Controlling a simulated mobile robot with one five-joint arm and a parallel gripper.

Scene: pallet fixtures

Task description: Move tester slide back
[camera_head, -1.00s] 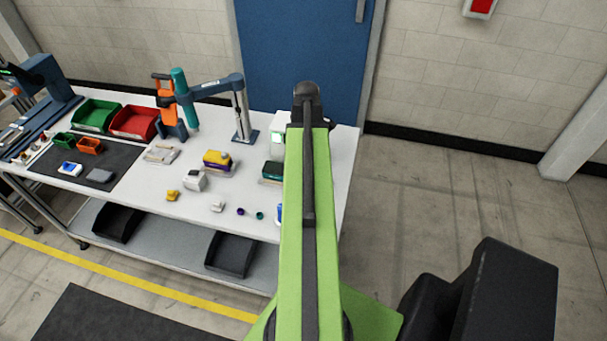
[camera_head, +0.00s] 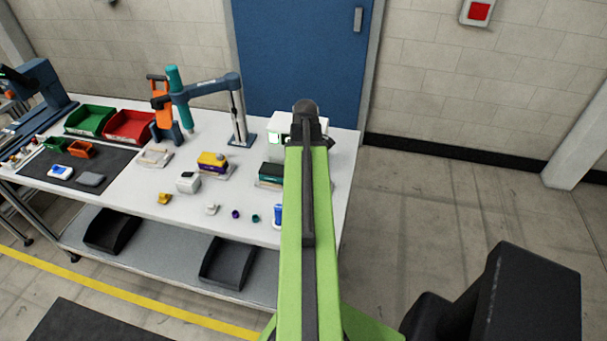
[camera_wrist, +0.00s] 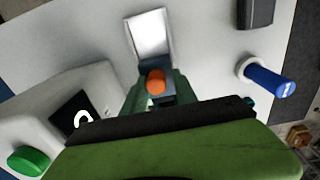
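The tester, a white box (camera_head: 276,128) with a small green light, stands at the back right of the table, partly behind my arm. In the wrist view the white housing (camera_wrist: 38,108) at left has a green button and a dark display. A pale metal strip (camera_wrist: 150,33) at the top centre runs toward an orange knob (camera_wrist: 156,80) on a dark blue-grey block, seemingly the slide. My gripper (camera_wrist: 158,92) is over this block, with dark green finger parts on both sides of it. Contact and finger closure are unclear. My arm hides the gripper in the head view.
A blue cylinder (camera_wrist: 268,80) stands near the tester; it also shows beside my arm in the head view (camera_head: 278,215). A dark green-topped fixture (camera_head: 271,172) is left of my arm. Small parts and bins occupy the table's left.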

